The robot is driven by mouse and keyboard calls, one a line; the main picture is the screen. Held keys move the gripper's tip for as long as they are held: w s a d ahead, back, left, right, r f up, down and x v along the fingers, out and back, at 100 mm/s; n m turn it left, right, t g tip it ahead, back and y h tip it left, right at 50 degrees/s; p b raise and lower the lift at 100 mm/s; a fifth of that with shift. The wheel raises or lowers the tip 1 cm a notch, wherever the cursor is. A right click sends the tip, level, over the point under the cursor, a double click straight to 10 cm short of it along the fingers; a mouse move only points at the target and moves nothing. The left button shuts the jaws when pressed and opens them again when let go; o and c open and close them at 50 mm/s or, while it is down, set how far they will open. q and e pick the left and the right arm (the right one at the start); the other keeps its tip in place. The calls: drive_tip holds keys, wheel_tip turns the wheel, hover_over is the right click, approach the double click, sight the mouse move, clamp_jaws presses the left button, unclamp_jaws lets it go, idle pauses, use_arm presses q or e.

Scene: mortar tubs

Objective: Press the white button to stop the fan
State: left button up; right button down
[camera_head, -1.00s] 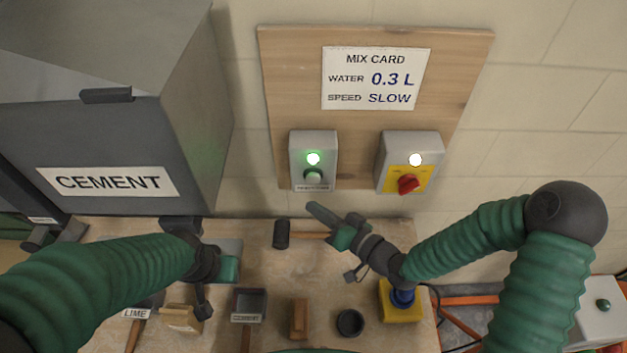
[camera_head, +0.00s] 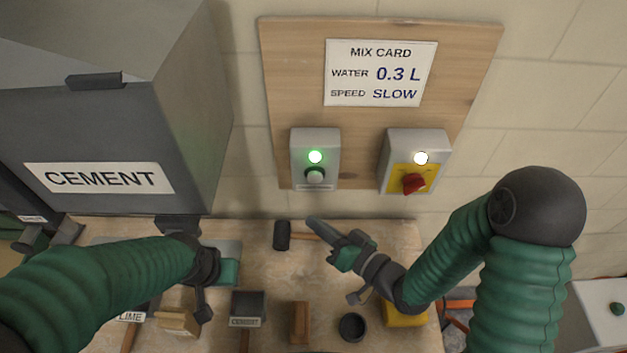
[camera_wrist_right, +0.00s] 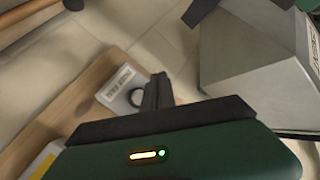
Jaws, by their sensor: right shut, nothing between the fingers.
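A grey box (camera_head: 301,144) on the wooden wall board carries a lit green lamp (camera_head: 315,156) and a pale round button (camera_head: 315,175) below it. In the wrist view the labelled box (camera_wrist_right: 113,92) is near the fingertips, its button (camera_wrist_right: 136,97) partly hidden behind them. My right gripper (camera_head: 315,224) is shut and empty, below the button in the head view and apart from it. Its dark fingers also show in the wrist view (camera_wrist_right: 158,88). My left gripper (camera_head: 205,268) is low over the bench at left; its fingers are unclear.
Right of that box, a second box (camera_head: 432,146) has a white lamp and a red knob (camera_head: 413,184). A grey cement bin (camera_head: 100,130) stands at left. A hammer (camera_head: 283,236), a black cup (camera_head: 352,326) and a wooden block (camera_head: 301,322) are on the bench.

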sight(315, 178)
drive_tip(key=shift+d+r, duration=0.1)
drive_tip(key=w, duration=0.8)
drive_tip(key=shift+w, duration=0.35)
idle(1.8)
drive_tip(key=shift+w, duration=0.35)
drive_tip(key=shift+w+d, duration=0.1)
drive_tip(key=shift+w, duration=0.45)
idle(0.7)
drive_tip(key=shift+s, duration=0.9)
